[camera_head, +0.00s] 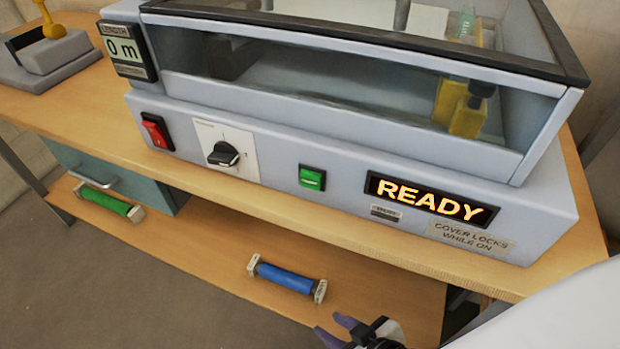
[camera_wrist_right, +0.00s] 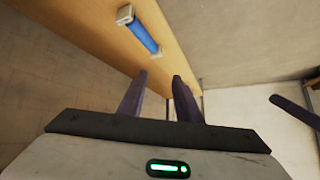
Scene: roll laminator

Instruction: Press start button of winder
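The winder (camera_head: 330,205) is a pale grey machine with a clear cover on the wooden table. A green square button (camera_head: 312,178) sits on its front panel, between a black rotary knob (camera_head: 223,154) and a lit display (camera_head: 430,200) reading READY. A red rocker switch (camera_head: 157,132) is at the left of the panel. The length counter (camera_head: 124,50) reads 0 m. My right gripper (camera_head: 335,328) is at the bottom edge, below and in front of the panel, apart from the button. In the right wrist view its fingers (camera_wrist_right: 160,78) are apart and empty. My left gripper is not visible.
A blue roll (camera_head: 287,278) and a green roll (camera_head: 104,200) lie on the lower shelf. The blue roll also shows in the right wrist view (camera_wrist_right: 143,37). A yellow bottle (camera_head: 468,112) shows behind the clear cover. A teal drawer (camera_head: 140,183) is below the tabletop.

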